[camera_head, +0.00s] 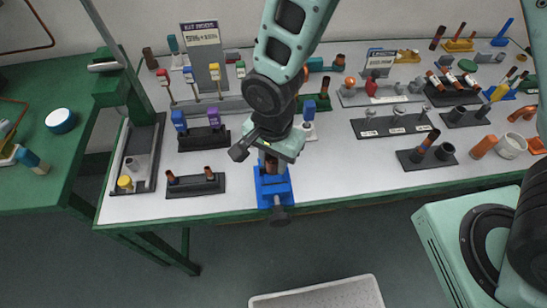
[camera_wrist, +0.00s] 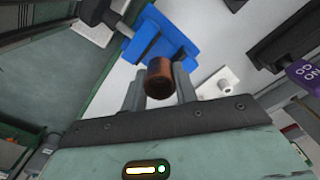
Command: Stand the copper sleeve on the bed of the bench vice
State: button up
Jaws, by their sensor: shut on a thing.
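The copper sleeve (camera_wrist: 159,78) is between the two fingers of my gripper (camera_wrist: 160,88) in the wrist view. In the head view, a small part of the sleeve (camera_head: 271,164) shows below my gripper (camera_head: 270,154). The blue bench vice (camera_head: 273,188) is at the front edge of the table, directly under my gripper. It also shows in the wrist view (camera_wrist: 150,40), beyond the sleeve. My gripper hides part of the vice and its bed. I cannot tell whether the sleeve touches the bed.
A black rack with copper-topped pieces (camera_head: 195,185) stands left of the vice. A black block with blue and purple gauges (camera_head: 203,138) is behind that rack. A grey rack (camera_head: 390,125) stands to the right. The table front right of the vice is clear.

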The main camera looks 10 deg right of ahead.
jog(key=shift+f, duration=0.25)
jog(key=shift+f+b, duration=1.2)
jog(key=shift+f, duration=0.1)
jog(key=o, duration=0.9)
jog(key=shift+r, duration=0.35)
notch_tip(320, 180, up, 17)
jog(key=s+d+n, duration=0.2)
jog(key=s+n, duration=0.1)
jog(key=n, duration=0.2)
jog(key=s+d+n, duration=0.3)
jog(key=s+n, duration=0.1)
jog(key=n, duration=0.1)
jog(key=s+d+n, duration=0.3)
jog(key=s+n, duration=0.1)
jog(key=n, duration=0.1)
jog(key=shift+s+d+n+y+b, duration=0.1)
jog(key=shift+s+n+y+b, duration=0.05)
jog(key=shift+n+y+b, duration=0.15)
